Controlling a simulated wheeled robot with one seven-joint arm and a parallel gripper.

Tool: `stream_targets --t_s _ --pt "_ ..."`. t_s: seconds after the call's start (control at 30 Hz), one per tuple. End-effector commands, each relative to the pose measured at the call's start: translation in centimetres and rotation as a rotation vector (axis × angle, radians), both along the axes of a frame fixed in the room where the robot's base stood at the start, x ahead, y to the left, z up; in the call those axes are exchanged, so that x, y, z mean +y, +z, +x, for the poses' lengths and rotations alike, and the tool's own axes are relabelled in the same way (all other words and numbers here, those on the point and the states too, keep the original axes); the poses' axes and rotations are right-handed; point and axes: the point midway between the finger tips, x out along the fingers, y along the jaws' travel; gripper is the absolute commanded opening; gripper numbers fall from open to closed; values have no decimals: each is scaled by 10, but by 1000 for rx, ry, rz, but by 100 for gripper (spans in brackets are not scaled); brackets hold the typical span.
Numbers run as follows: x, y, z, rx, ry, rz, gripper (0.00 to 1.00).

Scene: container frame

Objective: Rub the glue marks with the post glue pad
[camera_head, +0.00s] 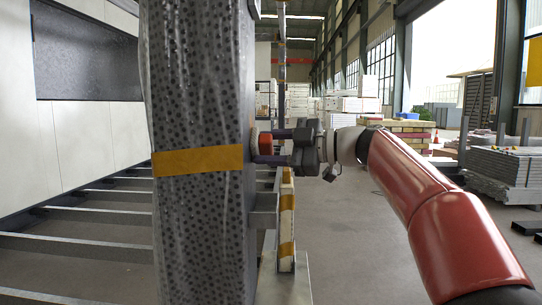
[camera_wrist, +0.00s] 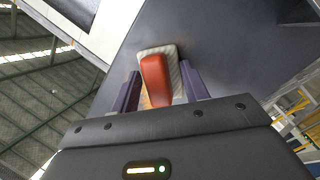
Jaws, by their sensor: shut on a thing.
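The post glue pad (camera_wrist: 171,52) has a red-orange handle and a pale ribbed base. In the wrist view it sits between the two purple fingers of my gripper (camera_wrist: 160,69), which is shut on it. The pale base lies at or against a smooth dark grey face (camera_wrist: 220,45); I cannot tell whether it touches. In the head view my gripper (camera_head: 257,146) is at the right side of a tall post (camera_head: 200,110) in dotted dark wrap, with the red-orange pad (camera_head: 266,143) between its fingers. A yellowish patch shows beside the handle in the wrist view; I cannot tell if it is glue.
Yellow tape (camera_head: 198,160) rings the wrapped post. Metal crossbars (camera_head: 80,248) and a pale panel wall (camera_head: 100,130) are at the left. A short yellow-and-white striped upright (camera_head: 286,225) stands below my gripper. Stacked sheets (camera_head: 505,170) lie at the right, with open floor between.

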Motion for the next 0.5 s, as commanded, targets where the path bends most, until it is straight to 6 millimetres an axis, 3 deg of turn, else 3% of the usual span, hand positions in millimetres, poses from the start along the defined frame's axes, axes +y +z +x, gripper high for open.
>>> stream_targets --t_s 0.5 --pt "2 -3 -35 -2 2 0 27"
